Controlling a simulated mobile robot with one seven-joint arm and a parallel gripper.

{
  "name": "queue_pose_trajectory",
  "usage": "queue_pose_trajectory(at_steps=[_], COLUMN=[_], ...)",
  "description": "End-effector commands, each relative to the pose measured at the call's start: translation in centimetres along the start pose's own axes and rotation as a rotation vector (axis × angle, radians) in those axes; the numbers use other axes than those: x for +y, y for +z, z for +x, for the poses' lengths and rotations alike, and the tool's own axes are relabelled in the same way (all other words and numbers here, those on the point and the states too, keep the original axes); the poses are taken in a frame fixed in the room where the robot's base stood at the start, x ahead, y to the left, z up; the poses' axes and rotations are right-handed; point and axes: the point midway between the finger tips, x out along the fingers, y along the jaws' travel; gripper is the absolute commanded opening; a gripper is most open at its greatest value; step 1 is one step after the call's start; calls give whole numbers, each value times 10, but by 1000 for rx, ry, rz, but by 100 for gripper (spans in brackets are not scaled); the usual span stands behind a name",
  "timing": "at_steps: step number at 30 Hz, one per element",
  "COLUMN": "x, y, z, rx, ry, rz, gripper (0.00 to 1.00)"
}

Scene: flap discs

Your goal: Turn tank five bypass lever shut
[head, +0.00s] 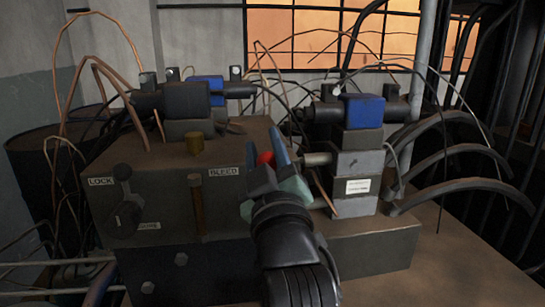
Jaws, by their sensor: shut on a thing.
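My gripper (271,166) is in the middle of the view, in front of the valve block, with its blue-grey and teal fingers pointing up and away. It is shut on a red knob (265,158), whose top shows between the fingers. The knob seems to be the end of a lever; its shaft and pivot are hidden behind my gripper. No marking that reads tank five can be made out, so I cannot tell which setting the lever is at.
The dark valve block (160,190) carries a black lever (125,192) at left near a LOCK label (102,181). A BLEED label (223,171) sits left of my gripper. Blue-capped valves (363,111), copper wires and black hoses (455,155) crowd the back and right. The bench's right front (450,260) is clear.

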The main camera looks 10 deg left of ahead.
Motion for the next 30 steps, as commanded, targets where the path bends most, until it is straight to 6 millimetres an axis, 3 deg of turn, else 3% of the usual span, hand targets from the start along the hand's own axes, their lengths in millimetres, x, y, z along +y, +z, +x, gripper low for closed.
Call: queue_pose_trajectory(at_steps=[17, 18, 21, 22, 30], x=[-4, -4, -4, -4, -3], y=[-2, -2, -2, -2, -2], z=[0, 0, 0, 0, 0], rx=[4, 4, 4, 4, 4], ry=[-11, -11, -10, -10, -8], rz=[-26, -26, -26, -26, -25], gripper=[0, 46, 64, 69, 69])
